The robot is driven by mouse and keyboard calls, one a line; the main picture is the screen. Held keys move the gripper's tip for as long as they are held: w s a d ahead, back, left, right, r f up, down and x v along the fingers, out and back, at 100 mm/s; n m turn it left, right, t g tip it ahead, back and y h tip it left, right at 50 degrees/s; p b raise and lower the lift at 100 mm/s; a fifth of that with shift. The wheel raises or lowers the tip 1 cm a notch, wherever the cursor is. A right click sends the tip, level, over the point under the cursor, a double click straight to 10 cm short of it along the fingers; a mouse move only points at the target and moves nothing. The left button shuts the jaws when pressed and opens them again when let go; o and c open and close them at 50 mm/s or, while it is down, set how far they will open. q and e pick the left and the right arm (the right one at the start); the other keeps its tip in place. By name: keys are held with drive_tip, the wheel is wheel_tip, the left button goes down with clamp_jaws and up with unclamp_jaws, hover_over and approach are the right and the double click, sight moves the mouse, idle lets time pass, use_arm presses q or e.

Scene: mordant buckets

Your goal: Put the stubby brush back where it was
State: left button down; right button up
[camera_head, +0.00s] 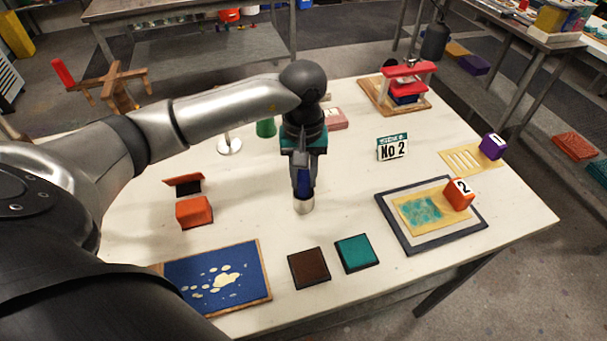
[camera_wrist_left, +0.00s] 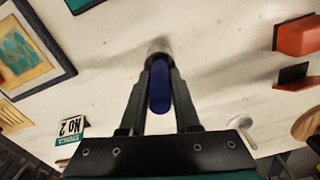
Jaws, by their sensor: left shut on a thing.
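My left gripper (camera_head: 303,188) points down over the middle of the white table. It is shut on the stubby brush, whose blue handle (camera_head: 304,178) lies between the fingers and whose pale round end (camera_head: 303,206) sticks out below. In the left wrist view, the blue handle (camera_wrist_left: 159,88) shows between the two fingers (camera_wrist_left: 159,64), with the pale end just past the tips. The brush looks about upright. I cannot tell whether it touches the table (camera_head: 350,190). My right gripper is not in view.
Brown (camera_head: 309,268) and teal (camera_head: 357,253) pads lie in front. A blue stencil board (camera_head: 225,282) is front left, and an orange block (camera_head: 194,211) left. A dark-framed tray (camera_head: 470,230) is right. A "No 2" sign (camera_head: 392,147) and a red press (camera_head: 408,72) stand behind.

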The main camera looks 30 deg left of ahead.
use_arm(q)
drive_tip(key=shift+f, duration=0.1)
drive_tip(key=c, duration=0.6)
unclamp_jaws()
drive_tip(key=shift+c, duration=0.2)
wheel_tip(320, 180, up, 12)
drive_tip(key=shift+r, duration=0.2)
